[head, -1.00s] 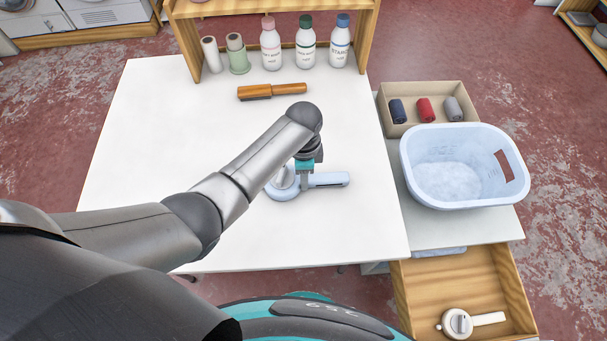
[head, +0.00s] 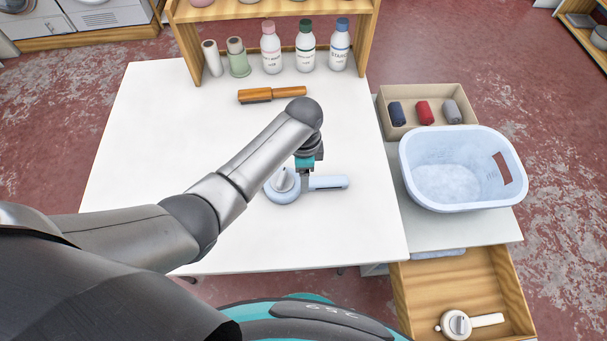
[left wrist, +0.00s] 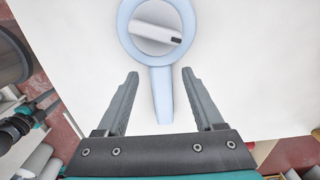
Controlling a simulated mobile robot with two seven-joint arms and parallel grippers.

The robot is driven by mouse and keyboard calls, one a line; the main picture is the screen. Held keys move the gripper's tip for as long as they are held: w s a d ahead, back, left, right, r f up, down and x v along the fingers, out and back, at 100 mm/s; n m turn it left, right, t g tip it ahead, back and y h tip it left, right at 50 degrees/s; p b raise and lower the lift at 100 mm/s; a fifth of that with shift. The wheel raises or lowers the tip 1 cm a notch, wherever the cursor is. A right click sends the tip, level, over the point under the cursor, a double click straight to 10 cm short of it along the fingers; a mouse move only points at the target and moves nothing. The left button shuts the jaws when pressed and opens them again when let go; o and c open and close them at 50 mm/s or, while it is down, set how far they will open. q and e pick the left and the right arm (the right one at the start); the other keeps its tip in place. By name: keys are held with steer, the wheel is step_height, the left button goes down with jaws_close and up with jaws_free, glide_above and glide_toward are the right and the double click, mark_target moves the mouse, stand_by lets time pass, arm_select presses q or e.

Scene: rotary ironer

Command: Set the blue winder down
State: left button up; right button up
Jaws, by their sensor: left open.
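The blue winder (head: 283,187) lies flat on the white table (head: 150,130), its handle pointing right in the head view. It has a round light-blue body with a grey knob and also shows in the left wrist view (left wrist: 162,87). My left gripper (head: 305,181) is over the handle near the round body. In the left wrist view the two fingers (left wrist: 158,76) are apart, one on each side of the handle, with white gaps between them and it. My right gripper is in neither view.
A light-blue basket (head: 462,190) and a box of rolls (head: 425,92) stand to the right. An open drawer (head: 415,300) holds a white winder (head: 457,324). The table's left side is clear.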

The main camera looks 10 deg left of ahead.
arm_select(q)
step_height(320, 180, up, 10)
steer(key=p, duration=0.2)
steer(key=shift+p, duration=0.3)
steer(key=shift+f, duration=0.15)
